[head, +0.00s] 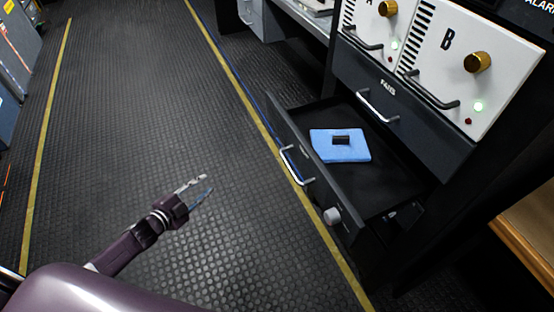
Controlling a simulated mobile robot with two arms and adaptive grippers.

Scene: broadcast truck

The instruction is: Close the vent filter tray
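A dark tray (385,182) is pulled out of the rack, low on the right side of the head view; I take it as the vent filter tray, though no label on it is readable. Its front panel carries a silver bar handle (297,166) and a round grey knob (332,216). A blue pad (352,153) with a small black cylinder (341,140) on it lies inside. My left gripper (210,184) is left of the tray front, apart from the handle, with its two fingers spread and nothing between them. My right gripper is not in view.
Above the tray is a shut dark drawer (410,120) with a silver handle. White panels, one marked B (447,62), have brass knobs and green lights. A wooden edge (530,235) is at far right. The ribbed floor (140,110) between yellow lines is clear.

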